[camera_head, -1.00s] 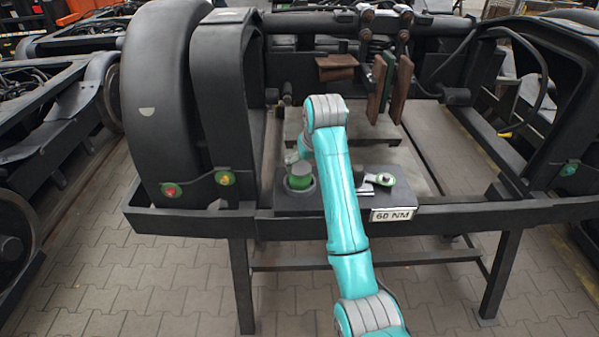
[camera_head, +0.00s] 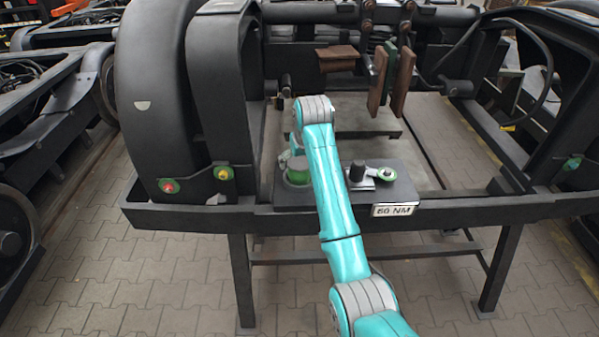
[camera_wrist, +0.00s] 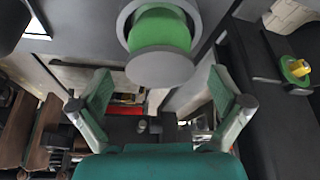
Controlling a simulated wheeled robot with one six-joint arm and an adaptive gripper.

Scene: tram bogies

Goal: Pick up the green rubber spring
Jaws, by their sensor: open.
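The green rubber spring (camera_head: 298,169) stands upright in a round holder on a dark block (camera_head: 405,192) at the front of the bogie frame. In the wrist view the green spring (camera_wrist: 160,30) is at the top middle, with a grey round end face towards the camera and a grey ring around it. My gripper (camera_wrist: 160,88) is open and empty, its two green-padded fingers spread left and right below the spring in the picture. I see no contact with the spring. In the head view my arm hides most of the gripper.
A black peg (camera_head: 357,171) and a grey-and-green ring-ended part (camera_head: 386,174) sit on the block, right of the spring. A "60 NM" plate (camera_head: 395,210) is on its front. A large black wheel (camera_head: 155,100) rises at the left. Brown pads (camera_head: 378,85) hang behind.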

